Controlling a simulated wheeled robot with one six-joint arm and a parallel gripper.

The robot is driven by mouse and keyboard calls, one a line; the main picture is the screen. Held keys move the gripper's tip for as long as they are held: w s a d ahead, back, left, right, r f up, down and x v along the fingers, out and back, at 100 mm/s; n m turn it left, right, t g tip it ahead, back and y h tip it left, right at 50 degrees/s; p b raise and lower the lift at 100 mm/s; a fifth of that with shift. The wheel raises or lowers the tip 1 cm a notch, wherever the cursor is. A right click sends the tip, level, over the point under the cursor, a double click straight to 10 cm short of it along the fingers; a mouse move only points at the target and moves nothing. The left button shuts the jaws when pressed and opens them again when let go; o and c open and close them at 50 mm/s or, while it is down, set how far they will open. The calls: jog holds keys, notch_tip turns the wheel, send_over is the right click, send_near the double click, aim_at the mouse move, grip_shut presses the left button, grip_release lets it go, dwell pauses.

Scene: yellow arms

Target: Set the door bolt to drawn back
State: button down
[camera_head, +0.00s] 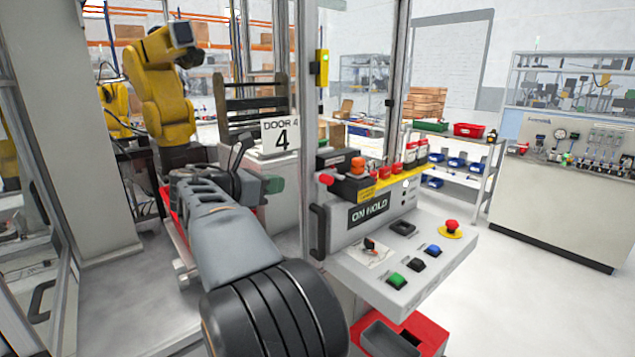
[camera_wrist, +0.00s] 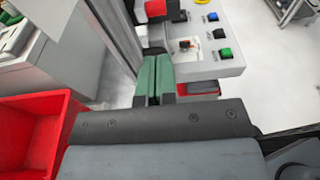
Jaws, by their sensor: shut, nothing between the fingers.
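A black block with a red knob (camera_head: 327,179) sits on the left end of the console, beside the door post. It looks like the door bolt, but I cannot tell its position for sure. In the wrist view a red part (camera_wrist: 156,8) at the top edge seems to be the same knob. My gripper (camera_head: 274,184) is left of the post and the knob, apart from them. In the wrist view the green fingers of my gripper (camera_wrist: 153,66) lie together, shut and empty, pointing toward the console. My arm hides the area below.
The console (camera_head: 410,255) carries a red mushroom button (camera_head: 452,226), coloured push buttons and a rotary switch. A metal post (camera_head: 309,110) stands close to my gripper. A red bin (camera_wrist: 30,135) is at the left in the wrist view. Open floor lies to the right.

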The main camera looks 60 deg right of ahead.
aim_at(325, 181)
jog(key=p+x, duration=0.1)
jog(key=x, duration=1.2)
jog(key=shift+s+p, duration=0.1)
jog(key=shift+p, duration=0.2)
